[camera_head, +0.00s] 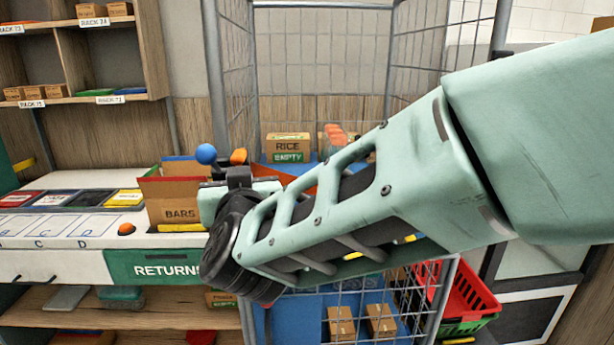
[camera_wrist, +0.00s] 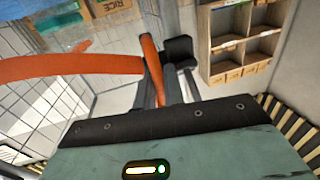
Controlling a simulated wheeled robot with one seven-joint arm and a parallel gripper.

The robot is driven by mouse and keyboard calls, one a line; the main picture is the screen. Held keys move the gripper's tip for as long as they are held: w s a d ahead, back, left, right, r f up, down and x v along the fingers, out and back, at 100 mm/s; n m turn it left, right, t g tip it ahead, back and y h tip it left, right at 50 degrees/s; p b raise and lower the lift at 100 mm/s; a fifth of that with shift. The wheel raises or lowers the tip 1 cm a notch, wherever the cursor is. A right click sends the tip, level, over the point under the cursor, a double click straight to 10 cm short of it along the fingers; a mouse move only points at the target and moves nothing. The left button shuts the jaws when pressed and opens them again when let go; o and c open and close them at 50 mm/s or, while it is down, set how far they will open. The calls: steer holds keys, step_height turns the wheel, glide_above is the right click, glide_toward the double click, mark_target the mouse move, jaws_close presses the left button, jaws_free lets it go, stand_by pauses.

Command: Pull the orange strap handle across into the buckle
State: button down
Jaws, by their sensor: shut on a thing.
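The orange strap handle (camera_wrist: 152,68) stands upright between the dark fingers of my gripper (camera_wrist: 165,78) in the wrist view. The orange strap (camera_wrist: 70,67) runs from it to the left, across the front of the wire cage. In the head view, the handle's orange end (camera_head: 238,156) shows just above my gripper (camera_head: 239,176), which is shut on it. A piece of orange strap (camera_head: 302,181) shows behind my arm. I cannot make out the buckle in either view.
The wire cage (camera_head: 232,70) holds a RICE box (camera_head: 288,147) on a blue shelf. A blue ball (camera_head: 206,153) shows close left of my gripper. An open BARS box (camera_head: 174,212) stands on the counter (camera_head: 70,262). A red basket (camera_head: 468,300) is low at right.

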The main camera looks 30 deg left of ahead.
steer(key=shift+s+a+r, duration=0.1)
steer(key=shift+s+a, duration=0.1)
steer(key=c, duration=1.5)
jaws_free()
steer(key=shift+a, duration=0.1)
steer(key=shift+c, duration=0.2)
steer(key=shift+w, duration=0.1)
steer(key=shift+w+d, duration=0.25)
steer(key=shift+d, duration=0.2)
steer(key=w+d+p, duration=0.4)
steer(key=w+d, duration=0.4)
steer(key=d, duration=0.4)
steer(key=w+d+p, duration=0.5)
steer(key=w+d, duration=0.4)
steer(key=d, duration=0.4)
steer(key=shift+w+d, duration=0.15)
steer(key=shift+d, duration=0.25)
